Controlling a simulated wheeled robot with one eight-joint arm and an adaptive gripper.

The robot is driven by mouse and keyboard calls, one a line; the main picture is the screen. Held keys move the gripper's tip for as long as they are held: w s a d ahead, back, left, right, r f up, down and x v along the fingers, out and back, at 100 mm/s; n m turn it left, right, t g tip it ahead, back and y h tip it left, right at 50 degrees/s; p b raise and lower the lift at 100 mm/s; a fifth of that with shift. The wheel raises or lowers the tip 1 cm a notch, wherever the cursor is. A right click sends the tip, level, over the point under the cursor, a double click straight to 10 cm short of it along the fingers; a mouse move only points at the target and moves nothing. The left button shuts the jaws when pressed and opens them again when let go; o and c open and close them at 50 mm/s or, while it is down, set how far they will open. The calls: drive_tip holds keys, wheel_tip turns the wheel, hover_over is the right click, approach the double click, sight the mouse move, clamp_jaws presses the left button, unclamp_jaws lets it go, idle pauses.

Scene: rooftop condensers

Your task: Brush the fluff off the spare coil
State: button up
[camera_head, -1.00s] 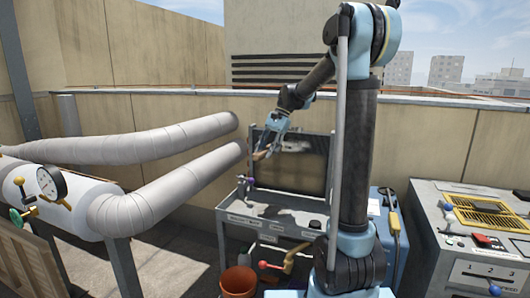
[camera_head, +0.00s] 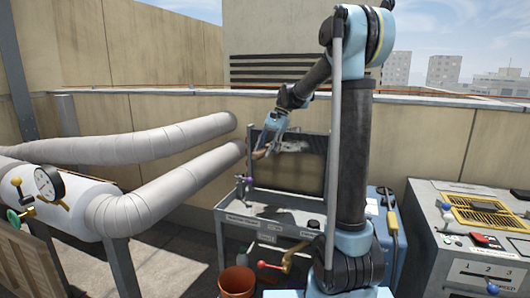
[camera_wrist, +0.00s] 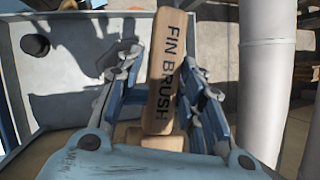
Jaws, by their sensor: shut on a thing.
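The spare coil (camera_head: 290,172) is a dark, framed panel standing upright at the back of a grey cart. A pale patch of fluff (camera_head: 294,147) shows along its upper part. My gripper (camera_head: 264,149) is at the coil's upper left and is shut on a wooden brush (camera_head: 259,155). In the wrist view the brush (camera_wrist: 166,60), lettered FIN BRUSH, sits between the fingers of my gripper (camera_wrist: 160,85). The bristles are hidden, so I cannot tell whether they touch the coil.
Two thick grey pipes (camera_head: 175,180) run close to the left of the coil. The grey cart (camera_head: 235,219) has small items on it. A terracotta bucket (camera_head: 237,281) stands below. A control cabinet (camera_head: 430,215) stands at the right.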

drive_tip(key=shift+w+d, duration=0.1)
drive_tip(key=shift+w, duration=0.2)
drive_tip(key=shift+r, duration=0.1)
drive_tip(key=shift+r, duration=1)
drive_tip(key=shift+f, duration=2.05)
idle(4.1)
